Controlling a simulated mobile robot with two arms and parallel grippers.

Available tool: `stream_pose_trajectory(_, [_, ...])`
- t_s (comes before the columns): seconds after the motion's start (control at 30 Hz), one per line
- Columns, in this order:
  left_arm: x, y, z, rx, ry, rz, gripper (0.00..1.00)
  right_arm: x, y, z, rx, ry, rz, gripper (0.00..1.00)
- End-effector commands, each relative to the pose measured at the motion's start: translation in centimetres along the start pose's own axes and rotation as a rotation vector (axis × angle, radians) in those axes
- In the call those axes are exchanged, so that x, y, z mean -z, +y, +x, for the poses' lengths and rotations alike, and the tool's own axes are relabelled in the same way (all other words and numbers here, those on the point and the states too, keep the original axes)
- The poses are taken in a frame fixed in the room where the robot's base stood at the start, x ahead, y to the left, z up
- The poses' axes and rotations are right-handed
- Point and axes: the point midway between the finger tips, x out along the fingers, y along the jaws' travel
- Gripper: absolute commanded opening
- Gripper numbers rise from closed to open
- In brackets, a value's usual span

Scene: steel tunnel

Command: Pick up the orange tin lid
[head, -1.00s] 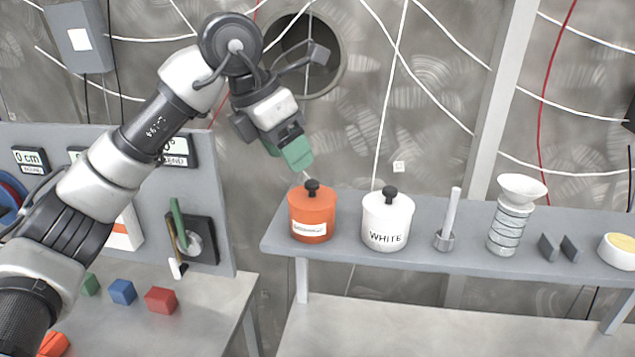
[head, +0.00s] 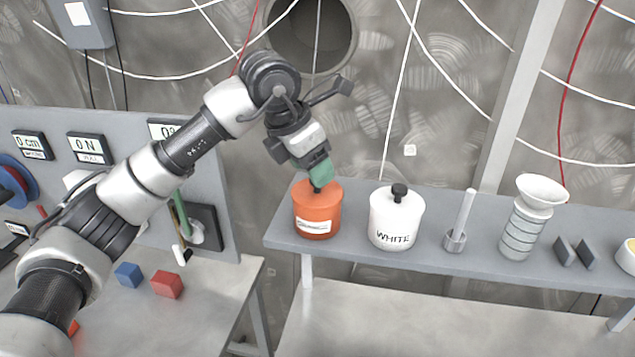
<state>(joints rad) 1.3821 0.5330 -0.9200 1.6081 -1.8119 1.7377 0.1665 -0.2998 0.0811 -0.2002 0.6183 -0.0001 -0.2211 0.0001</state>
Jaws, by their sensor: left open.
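The orange tin (head: 317,222) stands upright on the grey shelf, with a pale label on its front. Its orange lid (head: 331,191) is on top, with a dark knob (head: 316,188) in the middle, partly hidden by my gripper. My left gripper (head: 319,180) comes down from above with green fingers right at the knob. It is open; I cannot tell whether the fingers straddle or touch the knob. My right gripper is not in view.
A white tin (head: 396,222) marked WHITE, with a dark knob, stands just right of the orange tin on the shelf (head: 350,253). Further right are a metal cup with a rod (head: 457,238) and a white funnel stack (head: 523,225). A panel with displays is at left.

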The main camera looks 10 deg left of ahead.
Motion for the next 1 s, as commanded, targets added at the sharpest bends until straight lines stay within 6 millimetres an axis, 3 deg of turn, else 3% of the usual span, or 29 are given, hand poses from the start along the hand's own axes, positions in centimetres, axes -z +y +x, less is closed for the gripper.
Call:
stream_pose_trajectory(0.03, [-0.2,0.0,0.3,0.003,0.003,0.0,0.58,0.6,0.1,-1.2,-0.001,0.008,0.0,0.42])
stream_pose_trajectory(0.2, [-0.1,0.0,2.3,0.002,0.001,0.002,0.58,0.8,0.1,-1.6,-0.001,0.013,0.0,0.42])
stream_pose_trajectory(0.47, [-0.1,0.0,2.6,0.0,-0.001,0.002,0.57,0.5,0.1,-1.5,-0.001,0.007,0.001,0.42])
stream_pose_trajectory(0.8, [-0.1,0.0,2.6,0.0,-0.001,0.001,0.06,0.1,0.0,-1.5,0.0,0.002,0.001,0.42])
stream_pose_trajectory(1.0, [-0.1,0.0,2.6,0.0,-0.001,0.001,0.05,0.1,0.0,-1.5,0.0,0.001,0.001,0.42])
